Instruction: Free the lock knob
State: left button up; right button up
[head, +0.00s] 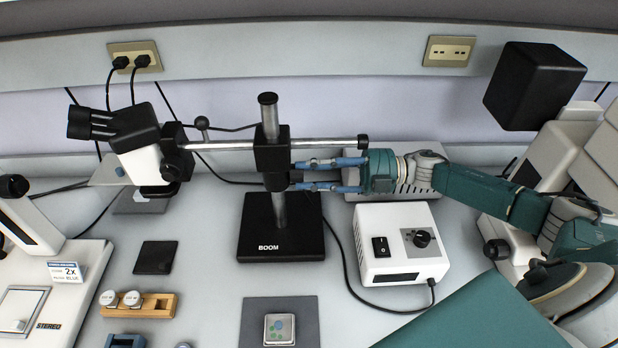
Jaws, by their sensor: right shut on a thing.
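The boom stand has a black base marked BOOM (262,240), an upright post and a black clamp block (270,158). A horizontal silver bar (225,145) runs through the block and carries a microscope head (140,150) on the left. My right gripper (296,176) reaches in from the right, below the bar. Its two blue fingers straddle the right side of the clamp block, shut on the lock knob there. The knob is mostly hidden between the fingertips and too small to make out. My left gripper is not in view.
A white control box (402,246) with a dial stands in front of my right forearm. A black monitor-like box (532,86) is at upper right. A grey mat (252,325), wooden holder (155,306) and a stereo microscope base (60,285) lie in front. Cables trail across the bench.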

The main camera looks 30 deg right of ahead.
jog(key=shift+f+n+b, duration=0.2)
jog(key=shift+n+b, duration=2)
jog(key=shift+n, duration=1)
jog(key=shift+r, duration=0.1)
jog(key=o, duration=1.1)
jog(key=shift+o, duration=0.2)
jog(key=v, duration=0.7)
jog(key=shift+d, duration=0.3)
jog(key=shift+s, duration=0.1)
